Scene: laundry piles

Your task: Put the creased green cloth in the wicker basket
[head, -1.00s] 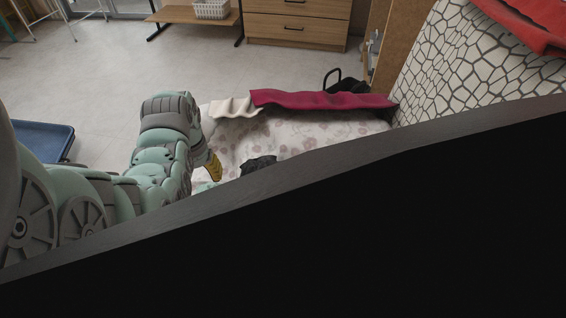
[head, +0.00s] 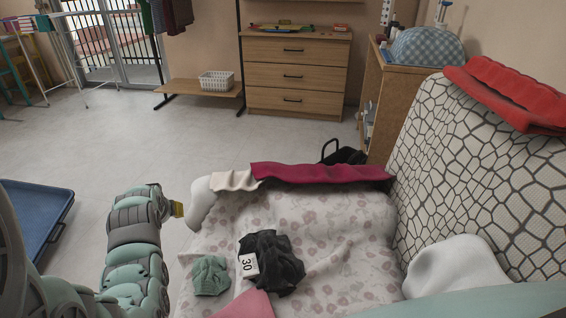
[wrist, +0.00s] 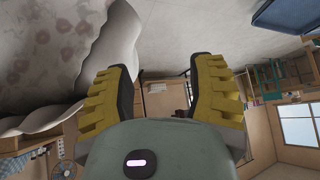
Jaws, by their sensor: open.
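The creased green cloth (head: 210,275) lies crumpled on the flower-patterned cover of the bed or sofa, beside a dark garment, in the head view. My gripper (head: 178,209) is at the left edge of the cover, above and left of the cloth and apart from it. In the wrist view my gripper (wrist: 162,68) is open, with nothing between its yellow-padded fingers. The green cloth does not show in the wrist view. A white basket (head: 217,82) stands on a low wooden shelf at the back; I cannot tell whether it is wicker.
The dark garment (head: 272,262) with a "30" patch lies right of the cloth, and a pink cloth (head: 247,305) in front. A maroon cloth (head: 320,174) lies along the far edge. A blue tray (head: 35,215) is at left. The floor (head: 140,140) in between is clear.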

